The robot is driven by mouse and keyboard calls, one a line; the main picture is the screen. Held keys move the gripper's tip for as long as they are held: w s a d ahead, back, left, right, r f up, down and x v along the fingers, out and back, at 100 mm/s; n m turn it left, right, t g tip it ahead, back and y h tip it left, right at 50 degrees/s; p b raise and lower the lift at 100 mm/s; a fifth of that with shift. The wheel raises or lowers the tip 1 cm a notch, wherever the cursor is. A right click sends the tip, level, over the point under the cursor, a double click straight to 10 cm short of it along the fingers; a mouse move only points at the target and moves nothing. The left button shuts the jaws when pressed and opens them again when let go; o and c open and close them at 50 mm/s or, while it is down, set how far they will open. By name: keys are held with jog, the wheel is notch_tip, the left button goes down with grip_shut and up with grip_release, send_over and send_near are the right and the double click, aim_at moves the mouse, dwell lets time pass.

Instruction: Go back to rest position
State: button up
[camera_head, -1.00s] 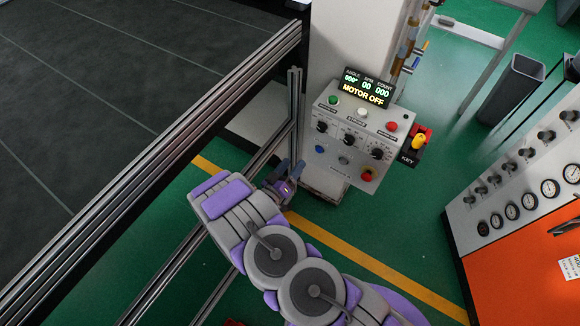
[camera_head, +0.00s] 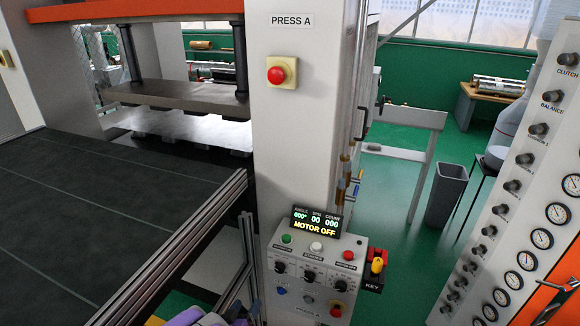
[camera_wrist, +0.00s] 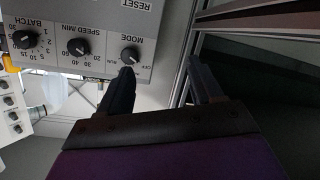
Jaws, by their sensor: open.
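My gripper (camera_wrist: 160,68) shows in the wrist view with its two dark fingers apart and nothing between them. Its fingers lie close to the press control panel (camera_wrist: 95,15), with the MODE knob (camera_wrist: 130,54) just beyond the left fingertip. Whether they touch it I cannot tell. In the head view only a bit of my purple arm (camera_head: 190,318) shows at the bottom edge, below and left of the control panel (camera_head: 318,262). The panel's display (camera_head: 315,222) reads MOTOR OFF, with zeros above.
The white press column (camera_head: 300,120) carries a red stop button (camera_head: 277,75). A metal rail (camera_head: 185,250) edges the dark bed (camera_head: 90,200) at left. Green floor (camera_head: 395,240) lies clear between; a grey bin (camera_head: 445,195) stands farther back.

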notch_tip(320, 180, up, 9)
jog(key=w+a+m+g+y+b, duration=0.1)
jog(key=w+a+g+y, duration=0.15)
jog(key=g+y, duration=0.3)
jog(key=s+d+r+n+g+y, duration=0.1)
jog(key=s+d+r+g+y, duration=0.2)
jog(key=s+d+r, duration=0.35)
jog(key=s+d+r+g+h, duration=0.1)
jog(key=s+d+r+g, duration=0.1)
jog(key=s+d, duration=0.6)
jog(key=s+d+r+g+h+b, duration=0.1)
jog(key=s+d+r+g, duration=0.2)
jog(key=s, duration=1.1)
jog(key=s+d+r+m+g+h+b, duration=0.1)
jog(key=s+d+r+g+h, duration=0.1)
jog(key=s+d+r, duration=0.4)
jog(key=s+d, duration=0.5)
jog(key=d, duration=0.2)
jog(key=shift+s+d, duration=0.3)
jog(key=shift+s, duration=0.05)
